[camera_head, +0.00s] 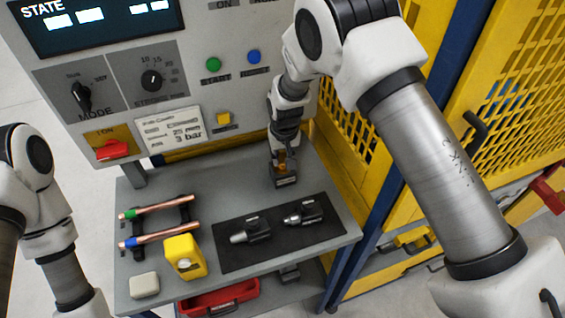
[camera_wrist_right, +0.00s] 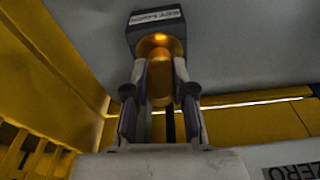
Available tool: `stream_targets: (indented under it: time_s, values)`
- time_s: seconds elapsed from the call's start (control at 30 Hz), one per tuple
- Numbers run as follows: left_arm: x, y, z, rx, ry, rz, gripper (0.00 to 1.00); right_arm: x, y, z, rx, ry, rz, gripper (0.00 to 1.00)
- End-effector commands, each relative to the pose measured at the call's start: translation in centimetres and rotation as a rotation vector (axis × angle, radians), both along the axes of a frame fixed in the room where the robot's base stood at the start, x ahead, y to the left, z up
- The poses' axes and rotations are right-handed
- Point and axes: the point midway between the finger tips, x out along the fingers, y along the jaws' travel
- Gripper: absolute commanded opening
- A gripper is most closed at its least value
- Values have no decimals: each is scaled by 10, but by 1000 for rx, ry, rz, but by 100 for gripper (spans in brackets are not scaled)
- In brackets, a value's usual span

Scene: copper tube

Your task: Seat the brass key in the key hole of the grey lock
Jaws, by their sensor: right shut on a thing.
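My right gripper (camera_head: 282,158) is over the back right of the grey table, right at the grey lock (camera_head: 286,181). In the right wrist view the fingers (camera_wrist_right: 160,88) are shut on the brass key (camera_wrist_right: 160,60), whose rounded body shows between them. The dark, labelled box of the lock (camera_wrist_right: 155,20) is just beyond the key. The key's far end meets or overlaps the lock in this view; I cannot tell how deep it sits, and the key hole is hidden. My left gripper is out of view; only arm links show at the left.
The control panel (camera_head: 190,75) stands behind the table (camera_head: 190,295). Copper tubes (camera_head: 160,206) on a rack, a yellow device (camera_head: 185,256), a pale block (camera_head: 144,285) and a black mat (camera_head: 250,260) with dark tools lie in front. A yellow cage (camera_head: 500,60) stands right.

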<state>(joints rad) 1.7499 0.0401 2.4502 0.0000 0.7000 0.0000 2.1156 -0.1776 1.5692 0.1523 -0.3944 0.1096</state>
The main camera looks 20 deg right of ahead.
Motion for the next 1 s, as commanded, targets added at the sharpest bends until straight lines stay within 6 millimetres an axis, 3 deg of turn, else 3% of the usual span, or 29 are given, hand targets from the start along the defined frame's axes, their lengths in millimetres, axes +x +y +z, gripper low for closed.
stream_targets:
  time_s: [0.03,0.37,0.4,0.47,0.87,1.0]
  values:
    - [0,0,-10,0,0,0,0,1,0,-11,0,-1,0,0]
    - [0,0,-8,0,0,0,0,0,0,-11,0,-1,-1,0]
    - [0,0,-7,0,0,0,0,0,0,-10,0,-1,-1,31]
    - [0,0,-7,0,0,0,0,0,0,-10,0,-1,-1,50]
    - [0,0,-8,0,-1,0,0,0,0,-2,0,-4,-1,50]
    - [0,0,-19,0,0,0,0,-4,0,24,0,-7,-1,50]
